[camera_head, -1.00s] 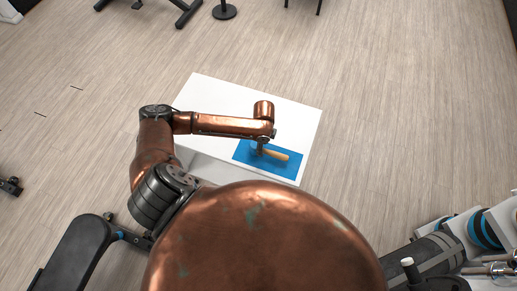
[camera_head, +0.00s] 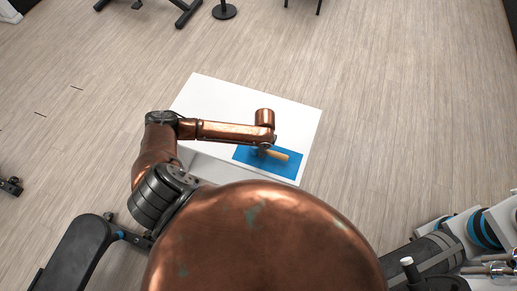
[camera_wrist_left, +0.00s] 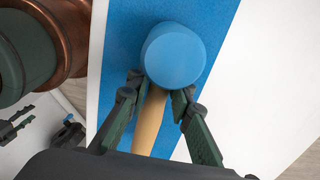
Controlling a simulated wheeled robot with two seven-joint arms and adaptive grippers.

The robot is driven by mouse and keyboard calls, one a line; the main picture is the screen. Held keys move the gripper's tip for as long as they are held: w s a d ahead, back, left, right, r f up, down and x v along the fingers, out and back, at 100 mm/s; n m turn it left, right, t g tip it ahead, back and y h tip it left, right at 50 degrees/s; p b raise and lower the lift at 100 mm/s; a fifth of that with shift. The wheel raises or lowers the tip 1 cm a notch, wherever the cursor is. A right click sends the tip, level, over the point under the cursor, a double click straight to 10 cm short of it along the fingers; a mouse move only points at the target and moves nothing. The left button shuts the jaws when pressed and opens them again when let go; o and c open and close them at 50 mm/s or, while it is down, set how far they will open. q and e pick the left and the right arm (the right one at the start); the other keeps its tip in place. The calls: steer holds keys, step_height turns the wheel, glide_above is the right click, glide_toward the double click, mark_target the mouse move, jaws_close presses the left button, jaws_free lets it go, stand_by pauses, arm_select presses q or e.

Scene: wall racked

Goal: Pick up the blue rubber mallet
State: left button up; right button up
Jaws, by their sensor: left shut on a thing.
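The mallet has a round blue head (camera_wrist_left: 175,57) and a tan wooden handle (camera_wrist_left: 148,122). In the left wrist view the head faces the camera, and the handle runs down between the fingers of my left gripper (camera_wrist_left: 158,92). That gripper is shut on the handle just below the head. In the head view the tan handle (camera_head: 278,155) shows over the blue mat, while my left wrist hides most of the head. I cannot tell whether the mallet touches the mat. My right gripper is not clearly seen in either view.
The blue mat (camera_head: 288,169) lies on a white table (camera_head: 300,113). A padded black bench (camera_head: 75,258) stands at the lower left, and a rack with weights (camera_head: 480,230) at the lower right. The wooden floor beyond the table is mostly clear.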

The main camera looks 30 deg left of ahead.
arm_select(q)
jaws_close()
steer(key=shift+r, duration=0.1)
steer(key=shift+r, duration=0.6)
steer(key=s+d+r, duration=0.1)
steer(key=s+r, duration=1)
steer(key=s, duration=0.3)
steer(key=shift+d+r+p, duration=0.2)
steer(key=shift+r+p, duration=0.15)
steer(key=shift+p, duration=0.05)
